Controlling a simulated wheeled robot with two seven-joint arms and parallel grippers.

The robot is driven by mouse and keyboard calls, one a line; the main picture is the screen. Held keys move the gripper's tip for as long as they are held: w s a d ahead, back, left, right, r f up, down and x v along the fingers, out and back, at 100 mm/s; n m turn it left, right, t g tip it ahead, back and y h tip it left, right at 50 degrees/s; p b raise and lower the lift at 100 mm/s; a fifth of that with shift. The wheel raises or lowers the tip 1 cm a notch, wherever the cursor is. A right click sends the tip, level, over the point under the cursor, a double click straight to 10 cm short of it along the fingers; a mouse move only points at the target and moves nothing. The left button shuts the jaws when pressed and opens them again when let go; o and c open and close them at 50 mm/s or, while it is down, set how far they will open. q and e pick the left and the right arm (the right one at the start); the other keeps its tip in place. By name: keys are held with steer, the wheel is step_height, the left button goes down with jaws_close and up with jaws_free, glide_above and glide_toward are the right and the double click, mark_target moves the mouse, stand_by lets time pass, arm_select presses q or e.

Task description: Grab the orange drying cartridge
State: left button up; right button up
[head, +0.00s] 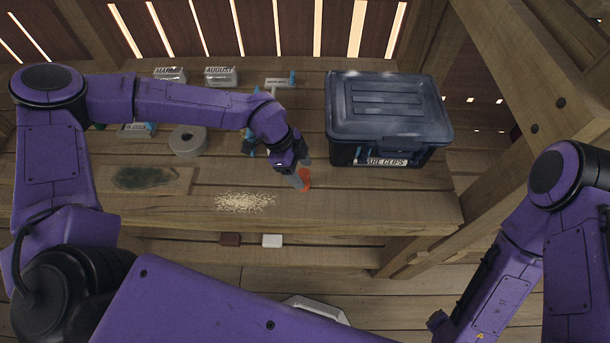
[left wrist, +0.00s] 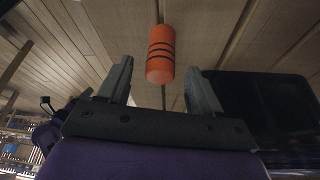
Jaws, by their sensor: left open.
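The orange drying cartridge (head: 305,179) is a small orange cylinder on the wooden bench, left of the lidded bin. In the left wrist view the cartridge (left wrist: 161,56) shows dark bands around its middle. My left gripper (head: 302,176) is at the cartridge in the head view and partly covers it. In the left wrist view my left gripper's fingers (left wrist: 158,82) are spread apart, with the cartridge beyond and between their tips; I see no finger closed on it. My right arm is at the lower right of the head view, and its fingers cannot be made out.
A dark blue lidded bin (head: 387,110) with a label stands right of the cartridge, its lid shut. A grey tape roll (head: 188,141), a pale grain pile (head: 245,202) and a dark green patch (head: 143,178) lie to the left. Labelled blocks (head: 221,77) stand behind.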

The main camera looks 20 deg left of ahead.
mark_target(310, 186)
arm_select(q)
steer(key=x, duration=0.1)
steer(key=p+x, duration=0.1)
steer(key=x, duration=0.2)
steer(key=shift+a+f+p, duration=0.2)
steer(key=shift+f+p, duration=0.1)
steer(key=shift+p, duration=0.1)
steer(key=shift+d+f, duration=0.2)
steer(key=shift+f, duration=0.1)
steer(key=c, duration=1.1)
steer(key=shift+o, duration=0.2)
